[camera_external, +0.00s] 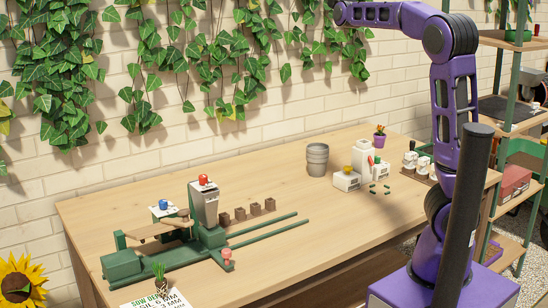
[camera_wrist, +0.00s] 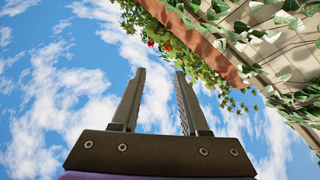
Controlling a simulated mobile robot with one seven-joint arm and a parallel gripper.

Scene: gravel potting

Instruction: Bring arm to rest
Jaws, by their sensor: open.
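My purple arm stands at the right of the table in the external view, raised high with its upper links bent toward the left. Its end runs up past the top edge there, so the gripper does not show in that view. In the wrist view my gripper (camera_wrist: 158,78) is open and empty. Its two dark fingers are apart and point up at blue sky with white clouds. Nothing is between the fingers.
The wooden table (camera_external: 270,215) holds a green rail machine (camera_external: 125,263) with a grey hopper (camera_external: 205,207), a metal bucket (camera_external: 317,160) and white boxes (camera_external: 347,181). A green shelf rack (camera_external: 497,75) stands at right. Ivy (camera_external: 210,50) hangs on the brick wall behind.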

